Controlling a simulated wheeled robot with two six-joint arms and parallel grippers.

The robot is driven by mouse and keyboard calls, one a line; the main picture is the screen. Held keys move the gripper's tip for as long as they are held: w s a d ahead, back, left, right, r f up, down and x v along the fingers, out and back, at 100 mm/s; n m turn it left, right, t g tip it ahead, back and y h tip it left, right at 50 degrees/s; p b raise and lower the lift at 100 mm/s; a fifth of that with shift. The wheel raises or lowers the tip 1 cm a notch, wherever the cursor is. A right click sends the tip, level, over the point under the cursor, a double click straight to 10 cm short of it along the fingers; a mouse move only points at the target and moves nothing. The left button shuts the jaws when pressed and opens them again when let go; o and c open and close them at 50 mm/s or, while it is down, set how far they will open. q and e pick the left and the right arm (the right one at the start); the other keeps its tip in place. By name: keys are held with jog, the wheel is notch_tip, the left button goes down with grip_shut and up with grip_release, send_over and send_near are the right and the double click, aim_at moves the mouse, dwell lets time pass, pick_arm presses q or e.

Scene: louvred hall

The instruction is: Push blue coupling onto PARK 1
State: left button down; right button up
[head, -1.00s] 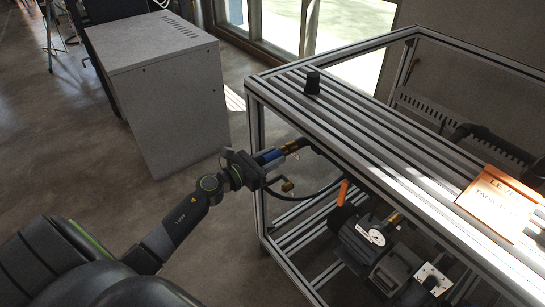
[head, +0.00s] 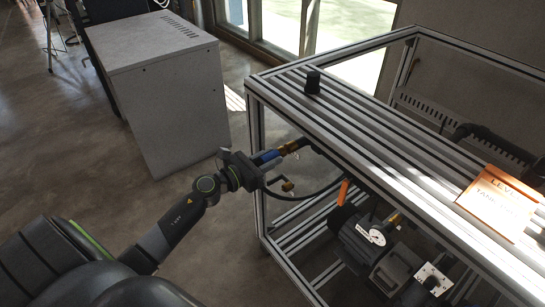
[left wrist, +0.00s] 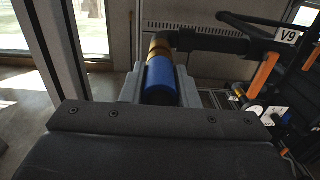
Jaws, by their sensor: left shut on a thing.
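The blue coupling (head: 267,156) is at the left end of the metal frame, with a brass fitting (head: 289,147) beyond it. My left gripper (head: 258,162) is shut on the coupling. In the left wrist view the coupling (left wrist: 160,76) lies between the two grey jaws (left wrist: 160,88), in line with the brass fitting (left wrist: 160,47) and a black hose (left wrist: 210,41). I see no PARK 1 label. My right gripper is not in view.
A grey cabinet (head: 165,95) stands left. Floor between is clear.

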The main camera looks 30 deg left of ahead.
aim_at(262, 163)
pick_arm(q)
jog(key=b+v, duration=0.1)
jog(key=v, duration=0.3)
jog(key=shift+s+a+f, duration=0.1)
jog(key=shift+s+f, duration=0.05)
jog(key=shift+f, duration=0.05)
jog(key=shift+s+a+r+b, duration=0.1)
jog(key=shift+s+b, duration=0.15)
jog(key=shift+s, duration=0.1)
jog(key=shift+s+a+r+b, duration=0.1)
jog(key=shift+s+a+b, duration=0.05)
jog(key=shift+s+b, duration=0.15)
